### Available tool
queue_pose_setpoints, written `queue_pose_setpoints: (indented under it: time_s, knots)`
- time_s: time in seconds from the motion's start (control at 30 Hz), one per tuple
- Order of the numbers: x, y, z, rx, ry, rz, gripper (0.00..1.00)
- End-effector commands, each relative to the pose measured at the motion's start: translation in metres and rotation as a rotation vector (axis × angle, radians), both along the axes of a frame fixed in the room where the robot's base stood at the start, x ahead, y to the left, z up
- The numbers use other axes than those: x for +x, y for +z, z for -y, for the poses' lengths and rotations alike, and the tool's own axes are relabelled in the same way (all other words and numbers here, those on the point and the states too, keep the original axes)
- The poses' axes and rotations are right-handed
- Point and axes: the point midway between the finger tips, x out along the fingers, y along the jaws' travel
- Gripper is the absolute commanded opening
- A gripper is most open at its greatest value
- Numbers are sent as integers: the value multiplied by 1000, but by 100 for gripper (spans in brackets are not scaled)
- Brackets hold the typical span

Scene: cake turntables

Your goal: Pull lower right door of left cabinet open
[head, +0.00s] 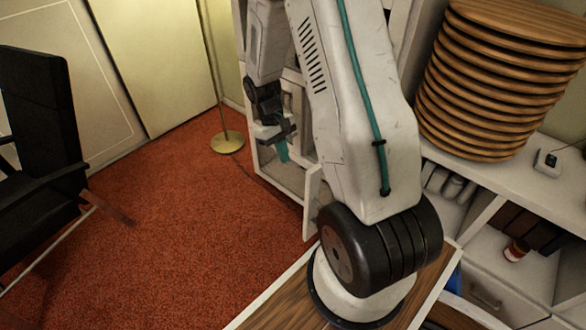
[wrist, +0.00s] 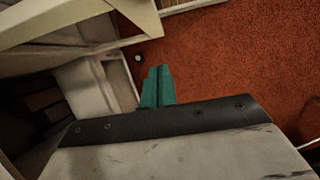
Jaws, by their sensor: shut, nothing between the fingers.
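The white left cabinet (head: 262,150) stands behind my arm, with an open lower compartment showing. A pale door panel (head: 312,200) juts out from its lower right, standing partly open; my arm hides much of it. My gripper (head: 283,152), with teal fingers, is in front of the cabinet, apart from that panel's front edge in the head view. In the wrist view the shut, empty fingers (wrist: 158,86) point toward the red carpet. A pale panel (wrist: 118,82) is just left of them, and a small round knob (wrist: 138,57) shows near the fingertips. I cannot tell whether they touch.
A stack of round wooden turntables (head: 490,80) sits on the white shelf unit at right, with a small jar (head: 516,250) below. A floor lamp base (head: 227,142) stands near the cabinet. A black chair (head: 40,150) is at left. Red carpet (head: 180,220) between is clear.

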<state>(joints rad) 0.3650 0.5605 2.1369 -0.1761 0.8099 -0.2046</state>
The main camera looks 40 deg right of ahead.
Motion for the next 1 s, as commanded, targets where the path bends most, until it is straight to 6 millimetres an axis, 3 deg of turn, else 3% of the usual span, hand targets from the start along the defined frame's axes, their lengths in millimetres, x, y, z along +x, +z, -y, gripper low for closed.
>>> queue_pose_setpoints:
  time_s: [0.43, 0.7, 1.0]
  knots:
    - [-36, -84, -1, 3, -2, -6, 0]
    - [-69, -83, -1, 1, -1, -2, 0]
    - [-75, -83, -2, 1, -1, -1, 0]
